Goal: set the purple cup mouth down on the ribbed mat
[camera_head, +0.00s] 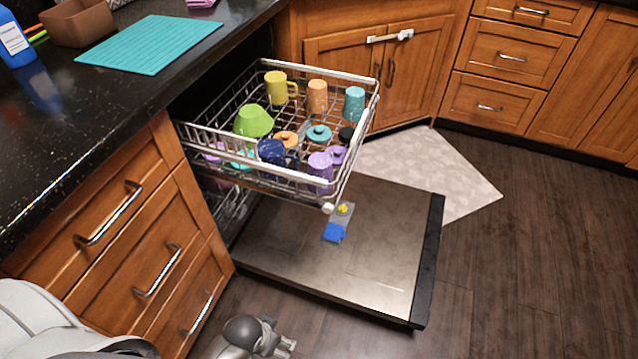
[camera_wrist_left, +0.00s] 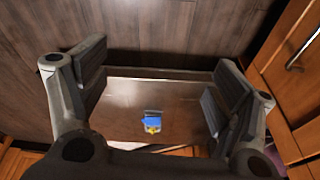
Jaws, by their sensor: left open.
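The purple cup (camera_head: 320,172) stands at the front right corner of the pulled-out upper dishwasher rack, partly behind the rack's wires. The teal ribbed mat (camera_head: 150,45) lies flat and bare on the black counter at the upper left. My left gripper (camera_head: 284,346) is low at the bottom of the head view, in front of the open dishwasher door and well apart from the cup. In the left wrist view my left gripper (camera_wrist_left: 160,82) is open, with nothing between its fingers. My right gripper is not in view.
The rack (camera_head: 362,75) also holds a yellow mug (camera_head: 277,86), a green bowl (camera_head: 253,121) and several other cups and lids. The open dishwasher door (camera_head: 385,245) has a blue and yellow patch on it. A brown box (camera_head: 78,24) and blue bottle (camera_head: 14,42) stand near the mat.

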